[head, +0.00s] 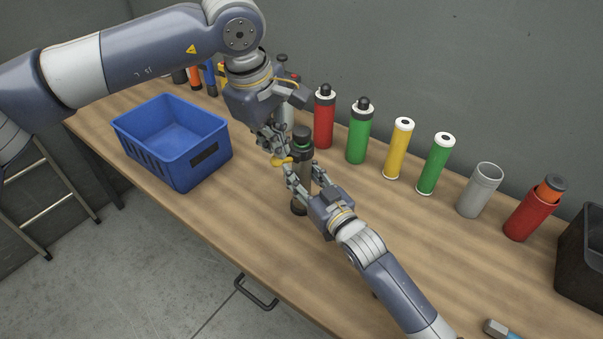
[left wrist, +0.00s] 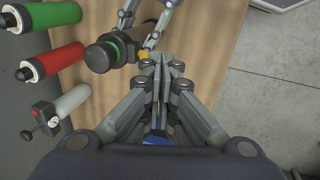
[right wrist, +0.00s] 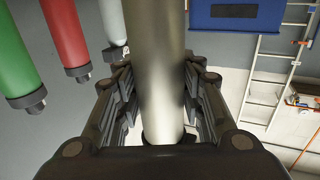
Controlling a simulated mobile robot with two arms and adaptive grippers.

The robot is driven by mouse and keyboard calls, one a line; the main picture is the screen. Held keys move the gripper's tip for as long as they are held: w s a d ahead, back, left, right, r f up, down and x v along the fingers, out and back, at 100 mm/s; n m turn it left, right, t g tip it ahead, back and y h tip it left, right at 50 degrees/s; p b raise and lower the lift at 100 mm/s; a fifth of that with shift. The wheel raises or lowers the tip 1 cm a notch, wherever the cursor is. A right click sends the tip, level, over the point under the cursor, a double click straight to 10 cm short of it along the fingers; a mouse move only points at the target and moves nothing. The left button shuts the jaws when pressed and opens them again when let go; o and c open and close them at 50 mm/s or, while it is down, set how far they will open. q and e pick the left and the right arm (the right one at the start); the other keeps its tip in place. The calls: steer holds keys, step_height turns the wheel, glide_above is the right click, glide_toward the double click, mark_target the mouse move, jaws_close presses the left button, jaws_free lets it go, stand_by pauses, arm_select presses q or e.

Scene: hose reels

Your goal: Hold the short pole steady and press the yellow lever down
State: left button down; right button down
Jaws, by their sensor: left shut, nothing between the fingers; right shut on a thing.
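The short pole (head: 299,204) stands upright on the workbench, dark with a black cap and a green ring at its top. My right gripper (head: 305,177) is shut around its middle; the grey shaft (right wrist: 160,60) fills the space between the fingers in the right wrist view. The yellow lever (head: 280,162) sticks out from the pole's upper part, toward the left. My left gripper (head: 277,152) is shut and empty, its fingertips pointing down right at the lever. In the left wrist view the lever (left wrist: 144,54) shows just beside the closed fingertips; I cannot tell whether they touch.
A blue crate (head: 139,141) stands on the workbench to the left. Red, green and yellow cylinders, a grey cup (head: 480,190) and a red holder (head: 528,214) line the back right. A black bin (head: 583,262) is at far right. The bench front is mostly clear.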

mark_target(274, 159)
arm_select(q)
steer(key=shift+a+f, duration=0.1)
steer(key=shift+f, duration=1)
arm_select(e)
steer(key=shift+a, duration=0.1)
arm_select(q)
steer(key=shift+f, duration=1.3)
steer(key=shift+r, duration=4.6)
